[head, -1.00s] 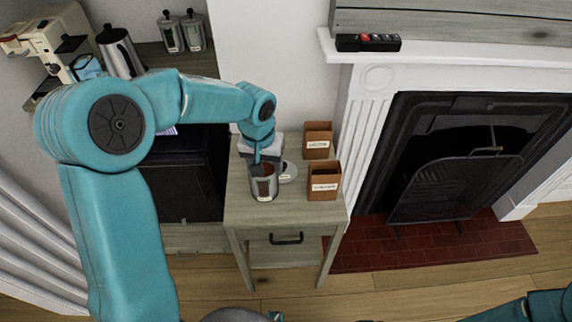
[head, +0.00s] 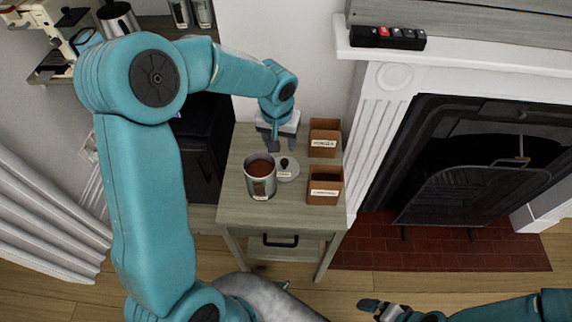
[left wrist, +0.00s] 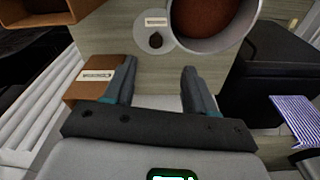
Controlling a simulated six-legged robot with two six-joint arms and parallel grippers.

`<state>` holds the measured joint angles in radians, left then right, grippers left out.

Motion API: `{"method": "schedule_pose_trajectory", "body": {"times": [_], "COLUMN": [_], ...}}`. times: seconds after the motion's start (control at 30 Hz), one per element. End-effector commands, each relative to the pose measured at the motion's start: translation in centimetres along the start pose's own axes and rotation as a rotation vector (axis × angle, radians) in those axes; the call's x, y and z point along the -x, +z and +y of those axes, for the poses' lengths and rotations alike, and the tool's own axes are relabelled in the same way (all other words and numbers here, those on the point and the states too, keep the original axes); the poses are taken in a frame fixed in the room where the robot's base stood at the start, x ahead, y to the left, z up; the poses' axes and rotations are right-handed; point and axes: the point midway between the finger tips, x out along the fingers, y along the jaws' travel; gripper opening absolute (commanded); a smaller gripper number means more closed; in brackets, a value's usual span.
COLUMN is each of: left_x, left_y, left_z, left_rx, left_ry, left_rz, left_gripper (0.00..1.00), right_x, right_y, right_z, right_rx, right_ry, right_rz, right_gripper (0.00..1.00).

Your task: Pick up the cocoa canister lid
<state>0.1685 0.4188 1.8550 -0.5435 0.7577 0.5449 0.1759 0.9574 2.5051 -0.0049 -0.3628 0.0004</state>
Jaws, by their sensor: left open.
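The cocoa canister lid (head: 291,174) is a flat grey disc with a dark round knob and a small label. It lies on the small wooden table (head: 243,208), right beside the open canister (head: 262,183) of brown powder. The lid also shows at the top of the left wrist view (left wrist: 147,42), beyond my fingers. My left gripper (head: 281,147) points down behind the lid, open and empty. In the left wrist view its two fingers (left wrist: 159,70) are apart, with bare tabletop between them. My right gripper (head: 378,309) is at the bottom edge, far from the table; its opening is unclear.
Two brown labelled boxes stand on the table's right side, one at the back (head: 323,148) and one in front (head: 325,194). A fireplace (head: 460,165) stands to the right.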

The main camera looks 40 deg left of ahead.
Motion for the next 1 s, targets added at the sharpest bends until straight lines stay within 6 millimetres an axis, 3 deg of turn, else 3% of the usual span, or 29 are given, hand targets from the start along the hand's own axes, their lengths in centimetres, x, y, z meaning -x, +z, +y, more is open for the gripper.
{"method": "schedule_pose_trajectory", "body": {"times": [0.1,0.2,0.43,0.63,0.77,0.97,1.0], "left_x": [-2.8,-4.3,-6.2,-9.5,-10.5,-10.6,-10.6], "left_y": [0.2,0.1,-0.2,-0.7,-0.8,-0.9,-0.9], "left_z": [0.0,0.1,0.4,0.8,0.8,0.8,0.8], "left_rx": [0.000,-0.001,-0.002,0.000,-0.001,-0.001,-0.001], "left_ry": [0.000,0.000,0.000,0.000,0.000,0.001,0.001], "left_rz": [-0.004,-0.002,-0.001,-0.002,0.000,0.002,0.002], "left_gripper": [0.56,0.56,0.56,0.56,0.56,0.56,0.49], "right_x": [0.0,0.0,0.2,0.6,0.7,0.7,0.6], "right_y": [0.0,0.0,0.0,0.0,0.0,0.0,0.0], "right_z": [0.0,0.0,-0.1,-0.2,-0.2,-0.2,-0.2], "right_rx": [0.000,0.000,0.000,0.000,0.000,0.000,0.000], "right_ry": [0.000,0.000,0.000,0.000,0.000,0.000,0.000], "right_rz": [0.000,0.000,0.000,0.001,0.000,0.000,0.000], "right_gripper": [1.00,1.00,1.00,1.00,1.00,1.00,1.00]}}
